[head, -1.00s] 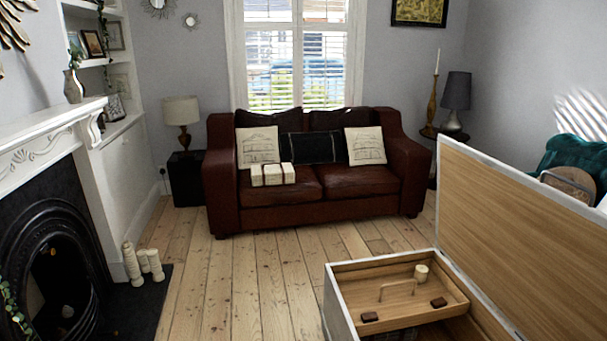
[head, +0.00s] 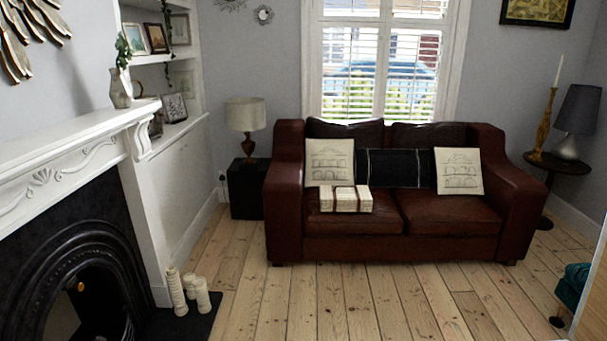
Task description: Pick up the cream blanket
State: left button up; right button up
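The cream blanket (head: 346,199) looks like a folded, boxy cream bundle with darker bands across it. It lies on the left seat of the dark red leather sofa (head: 420,250), in front of the left cream cushion (head: 328,160). Its top and front face are in plain view. Neither of my grippers shows in the head view.
Bare floorboards (head: 370,305) lie open in front of the sofa. The fireplace (head: 70,260) and several cream candles (head: 187,290) on its dark hearth stand at the left. A side table with a lamp (head: 245,115) stands left of the sofa. A teal item (head: 573,285) shows at the right edge.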

aim_at(333, 199)
jog(key=i, duration=0.85)
jog(key=i+j+z, duration=0.1)
jog(key=i, duration=0.8)
